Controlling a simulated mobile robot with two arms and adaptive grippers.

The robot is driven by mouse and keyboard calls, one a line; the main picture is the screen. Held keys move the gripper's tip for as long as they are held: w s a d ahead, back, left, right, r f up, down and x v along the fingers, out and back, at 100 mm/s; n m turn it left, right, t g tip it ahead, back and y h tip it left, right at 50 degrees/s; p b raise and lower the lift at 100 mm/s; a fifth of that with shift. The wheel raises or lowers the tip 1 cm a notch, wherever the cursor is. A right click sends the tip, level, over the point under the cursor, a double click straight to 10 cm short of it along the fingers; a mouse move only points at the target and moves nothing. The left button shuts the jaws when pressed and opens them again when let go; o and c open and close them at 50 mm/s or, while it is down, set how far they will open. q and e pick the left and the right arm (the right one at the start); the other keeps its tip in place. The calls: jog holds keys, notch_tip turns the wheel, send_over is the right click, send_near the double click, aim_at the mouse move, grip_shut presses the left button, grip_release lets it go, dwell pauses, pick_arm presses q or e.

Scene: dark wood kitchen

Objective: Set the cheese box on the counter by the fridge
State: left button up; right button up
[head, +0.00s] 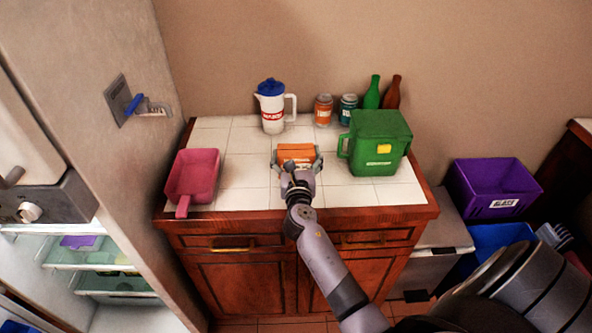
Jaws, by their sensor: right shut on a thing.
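The cheese box appears to be the small orange box (296,152) in the head view, over the middle of the white tiled counter (240,172). My right gripper (297,162) is shut on it, with a finger at each side. My wrist covers its near side, and I cannot tell whether it touches the tiles. The fridge (100,262) is open at the lower left, with lit shelves. My left gripper is not in view.
A pink scoop (192,176) lies on the counter's left. A white pitcher (272,108), jars (323,110) and bottles (372,92) stand along the back. A green container (377,143) stands right of the box. Bare tiles lie between scoop and box.

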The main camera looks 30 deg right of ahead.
notch_tip(320, 180, down, 3)
jog(key=shift+f+b, duration=0.1)
jog(key=shift+b, duration=0.6)
jog(key=shift+f, duration=0.4)
jog(key=shift+f+b, duration=0.15)
jog(key=shift+b, duration=0.15)
jog(key=o, duration=1.2)
jog(key=shift+o, duration=0.2)
jog(key=shift+r, duration=0.2)
jog(key=b+v, duration=0.1)
jog(key=v, duration=1.1)
jog(key=shift+s, duration=0.15)
